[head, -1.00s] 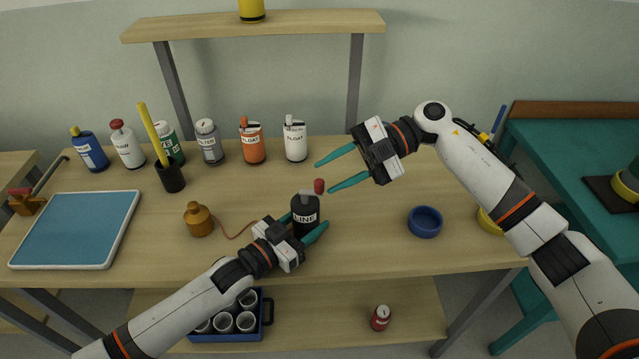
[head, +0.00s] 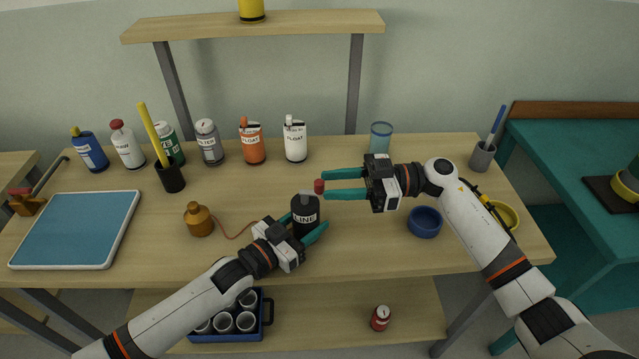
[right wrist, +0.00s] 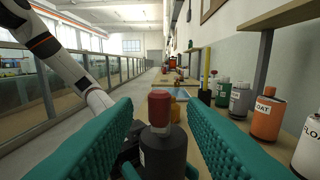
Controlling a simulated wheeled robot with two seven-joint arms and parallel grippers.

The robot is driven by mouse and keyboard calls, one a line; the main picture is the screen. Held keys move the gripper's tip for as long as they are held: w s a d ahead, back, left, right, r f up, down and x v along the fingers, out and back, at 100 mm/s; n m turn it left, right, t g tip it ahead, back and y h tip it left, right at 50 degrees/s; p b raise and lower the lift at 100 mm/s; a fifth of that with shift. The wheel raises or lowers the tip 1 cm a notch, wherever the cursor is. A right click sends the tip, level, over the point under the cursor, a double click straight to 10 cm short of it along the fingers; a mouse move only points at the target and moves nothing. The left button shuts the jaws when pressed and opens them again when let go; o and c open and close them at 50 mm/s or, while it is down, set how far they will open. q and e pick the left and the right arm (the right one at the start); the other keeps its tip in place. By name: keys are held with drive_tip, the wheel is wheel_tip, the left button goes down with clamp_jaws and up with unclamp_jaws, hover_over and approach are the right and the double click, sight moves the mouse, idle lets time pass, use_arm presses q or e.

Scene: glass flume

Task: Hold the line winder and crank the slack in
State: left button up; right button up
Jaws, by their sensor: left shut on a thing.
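The line winder (head: 305,213) is a black cylinder with a white LINE label, upright on the wooden bench. A red crank knob (head: 319,186) sits at its top right. My left gripper (head: 309,225) is shut around its body from the front. My right gripper (head: 325,184) is open, its teal fingertips level with the red knob, one on the far side and one near it. In the right wrist view the knob (right wrist: 160,107) stands between the open fingers, above the winder (right wrist: 163,150). A thin orange line runs from the winder side to a brass weight (head: 199,219).
Several bottles, including an orange float bottle (head: 252,142), line the back of the bench. A blue bowl (head: 425,222) lies right of the winder, near my right arm. A blue-topped tray (head: 77,229) is at the left. The bench between the winder and the bottles is clear.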

sight(320, 192)
drive_tip(key=shift+a, duration=1.85)
clamp_jaws()
drive_tip(key=shift+s+t, duration=0.1)
drive_tip(key=shift+t, duration=0.2)
